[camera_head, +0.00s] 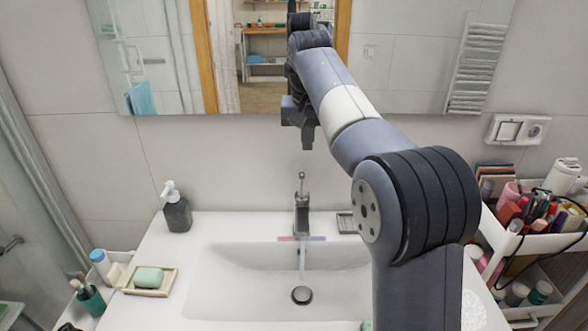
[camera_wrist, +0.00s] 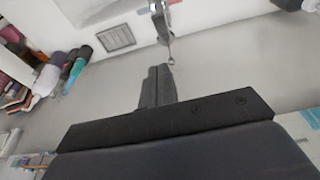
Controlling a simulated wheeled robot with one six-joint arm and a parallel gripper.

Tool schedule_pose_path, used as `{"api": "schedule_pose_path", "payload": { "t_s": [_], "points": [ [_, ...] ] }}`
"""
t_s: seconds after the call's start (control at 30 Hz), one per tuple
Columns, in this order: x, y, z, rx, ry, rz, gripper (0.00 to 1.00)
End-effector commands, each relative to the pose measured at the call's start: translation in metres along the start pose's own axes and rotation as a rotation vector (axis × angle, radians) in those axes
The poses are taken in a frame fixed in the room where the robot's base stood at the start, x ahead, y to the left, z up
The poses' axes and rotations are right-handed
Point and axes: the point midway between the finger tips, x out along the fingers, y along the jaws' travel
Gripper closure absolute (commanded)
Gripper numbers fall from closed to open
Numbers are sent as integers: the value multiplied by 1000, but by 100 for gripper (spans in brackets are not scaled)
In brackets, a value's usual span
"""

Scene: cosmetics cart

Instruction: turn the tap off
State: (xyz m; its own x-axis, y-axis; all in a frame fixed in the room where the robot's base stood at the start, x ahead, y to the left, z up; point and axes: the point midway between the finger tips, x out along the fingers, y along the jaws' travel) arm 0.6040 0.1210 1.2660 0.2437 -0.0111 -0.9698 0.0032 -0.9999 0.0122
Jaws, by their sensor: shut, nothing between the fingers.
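The tap (camera_head: 302,214) is a grey metal mixer at the back of the white sink, with a thin upright lever (camera_head: 302,183) on top. A stream of water (camera_head: 302,262) runs from its spout down to the drain (camera_head: 301,295). In the wrist view the tap (camera_wrist: 159,18) is at the top, with its lever (camera_wrist: 170,50) pointing down the picture. My gripper (camera_head: 306,146) is above the tap in the head view, apart from it. In the wrist view my gripper (camera_wrist: 158,70) is shut and empty, with its fingertips just beside the lever; I cannot tell the exact gap.
A dark soap dispenser (camera_head: 176,212) stands left of the tap, and a green soap on a dish (camera_head: 150,280) lies front left. A small grey grate (camera_head: 347,223) is right of the tap. A cosmetics cart (camera_head: 540,243) stands at the right. The mirror (camera_head: 405,60) is behind.

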Motion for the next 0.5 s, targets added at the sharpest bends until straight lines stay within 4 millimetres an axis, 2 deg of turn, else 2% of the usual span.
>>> {"api": "schedule_pose_path", "payload": {
  "t_s": [0.1, 0.23, 0.37, 0.5],
  "points": [
    [-3, -5, -5, 4, 0, -10, 100],
    [7, -6, -5, 4, -1, -11, 100],
    [29, -5, -4, 4, -3, -10, 100],
    [60, -6, -4, 3, -4, -10, 100]
  ]
}}
